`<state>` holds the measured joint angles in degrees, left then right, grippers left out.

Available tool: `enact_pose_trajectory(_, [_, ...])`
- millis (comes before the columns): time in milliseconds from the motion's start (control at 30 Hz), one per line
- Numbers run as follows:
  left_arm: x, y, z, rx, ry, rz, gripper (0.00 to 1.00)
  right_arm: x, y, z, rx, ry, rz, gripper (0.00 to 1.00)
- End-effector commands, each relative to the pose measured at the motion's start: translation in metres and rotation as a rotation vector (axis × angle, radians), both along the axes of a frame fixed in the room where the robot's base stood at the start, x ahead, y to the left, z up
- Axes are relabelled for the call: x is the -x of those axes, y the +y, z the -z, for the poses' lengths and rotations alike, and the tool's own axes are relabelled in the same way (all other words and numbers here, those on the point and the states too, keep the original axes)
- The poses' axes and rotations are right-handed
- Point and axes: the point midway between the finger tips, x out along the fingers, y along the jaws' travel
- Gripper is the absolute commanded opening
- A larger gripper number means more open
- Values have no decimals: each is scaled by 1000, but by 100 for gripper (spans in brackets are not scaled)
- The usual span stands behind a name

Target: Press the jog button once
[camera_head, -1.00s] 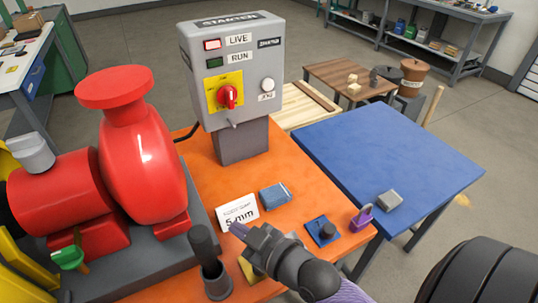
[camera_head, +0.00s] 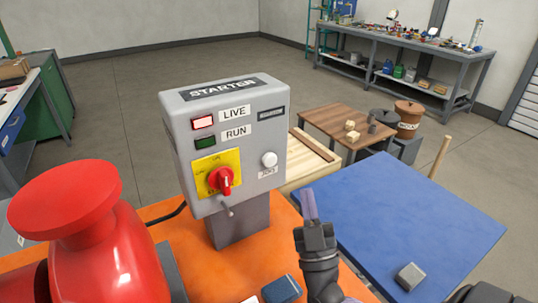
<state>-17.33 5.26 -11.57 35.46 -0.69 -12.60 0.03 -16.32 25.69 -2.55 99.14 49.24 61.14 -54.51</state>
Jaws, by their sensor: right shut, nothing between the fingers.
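The grey starter box (camera_head: 225,145) stands on its post on the orange bench. Its white round jog button (camera_head: 269,160) is at the right of the front face, above a small label. A red rotary switch (camera_head: 222,180) on a yellow plate is to its left. The LIVE lamp (camera_head: 203,122) looks lit red; the RUN lamp (camera_head: 205,142) is dark green. My right gripper (camera_head: 309,204) is shut and empty, pointing up, to the right of and below the button and apart from it in the picture. My left gripper is not in view.
The red pump (camera_head: 75,230) fills the lower left. The orange bench top (camera_head: 184,243) is below the box, with a blue-grey block (camera_head: 281,290) near its front. A blue table (camera_head: 400,215) with a grey block (camera_head: 409,276) is at right.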

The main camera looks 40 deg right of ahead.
Motion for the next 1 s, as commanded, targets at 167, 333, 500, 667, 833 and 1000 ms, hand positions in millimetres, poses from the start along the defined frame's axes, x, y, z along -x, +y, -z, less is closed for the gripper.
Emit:
enact_pose_trajectory(167, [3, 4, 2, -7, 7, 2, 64, -2, 0, 1, 0, 0, -2, 0])
enact_pose_trajectory(333, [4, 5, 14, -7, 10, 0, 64, -19, -2, 3, 0, -2, -3, 0])
enact_pose_trajectory(500, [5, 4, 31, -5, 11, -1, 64, -45, -4, 5, 0, -2, -3, 0])
enact_pose_trajectory(667, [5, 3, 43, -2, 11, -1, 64, -67, -7, 3, 1, -2, -1, 0])
enact_pose_trajectory(833, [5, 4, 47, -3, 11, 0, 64, -82, -9, 1, -1, -1, -1, 0])
enact_pose_trajectory(1000, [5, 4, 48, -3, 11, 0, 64, -88, -9, 0, 0, 1, -3, 0])
